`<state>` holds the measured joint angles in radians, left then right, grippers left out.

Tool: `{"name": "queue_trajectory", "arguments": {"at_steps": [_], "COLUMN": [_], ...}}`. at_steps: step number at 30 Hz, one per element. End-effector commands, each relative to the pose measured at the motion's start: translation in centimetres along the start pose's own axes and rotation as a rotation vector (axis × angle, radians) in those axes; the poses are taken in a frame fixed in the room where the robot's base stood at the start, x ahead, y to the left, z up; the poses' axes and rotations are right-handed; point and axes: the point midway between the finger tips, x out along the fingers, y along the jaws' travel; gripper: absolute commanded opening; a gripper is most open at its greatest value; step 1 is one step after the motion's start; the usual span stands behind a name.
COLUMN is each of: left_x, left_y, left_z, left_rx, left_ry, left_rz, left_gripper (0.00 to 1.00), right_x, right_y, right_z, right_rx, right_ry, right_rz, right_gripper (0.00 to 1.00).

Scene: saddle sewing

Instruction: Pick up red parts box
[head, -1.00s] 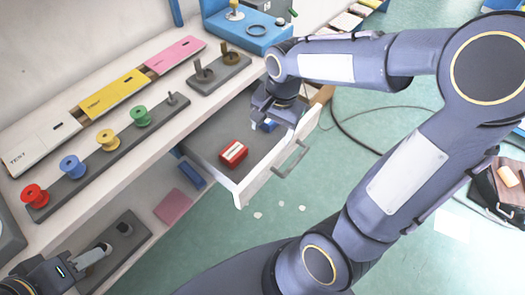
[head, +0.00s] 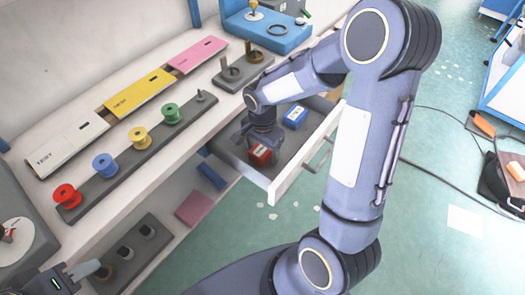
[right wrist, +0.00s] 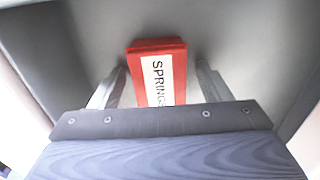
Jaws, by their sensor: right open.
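The red parts box (head: 260,155) sits in the open drawer (head: 283,186), partly hidden under my right gripper (head: 262,141). In the right wrist view the red box (right wrist: 143,72) has a white label reading "SPRING", partly cut off by the gripper body. The open fingers of my right gripper (right wrist: 160,84) stand on either side of it, with a visible gap on each side. My left gripper (head: 92,272) is at the lower left edge, away from the drawer; its fingers are too unclear to read.
A blue box (head: 295,115) lies farther back in the drawer. The shelf above carries colored spools (head: 105,166), long label boxes (head: 139,92) and a blue device (head: 265,32). A pink pad (head: 194,209) lies on the lower shelf. A cable (head: 440,170) crosses the floor.

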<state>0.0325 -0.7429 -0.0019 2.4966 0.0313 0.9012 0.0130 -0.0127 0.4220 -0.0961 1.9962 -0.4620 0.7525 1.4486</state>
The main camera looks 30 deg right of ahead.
Motion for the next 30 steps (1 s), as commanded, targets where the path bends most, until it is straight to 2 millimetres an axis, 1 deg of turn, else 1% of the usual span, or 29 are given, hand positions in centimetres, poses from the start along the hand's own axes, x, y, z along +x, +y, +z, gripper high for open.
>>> {"name": "queue_trajectory", "arguments": {"at_steps": [4,15,24,28,30], "left_x": [0.0,0.0,-0.1,-0.2,-0.3], "left_y": [0.0,0.0,0.0,0.1,0.1], "left_z": [0.0,0.0,0.0,-0.1,-0.2], "left_rx": [0.000,0.000,0.000,0.000,0.000], "left_ry": [0.000,0.000,0.000,0.000,0.000], "left_rz": [0.000,0.000,0.000,0.000,0.000], "left_gripper": [0.36,0.36,0.36,0.36,0.36], "right_x": [0.0,-0.1,-0.3,-1.3,-2.3], "right_y": [0.0,0.0,0.0,-0.1,-0.1], "right_z": [0.0,0.0,0.0,-0.1,-0.1], "right_rx": [0.000,0.000,0.000,0.000,-0.001], "right_ry": [0.000,0.000,0.000,0.002,0.003], "right_rz": [0.000,0.000,-0.001,-0.003,-0.004], "right_gripper": [0.70,0.21,0.21,0.21,0.21]}}
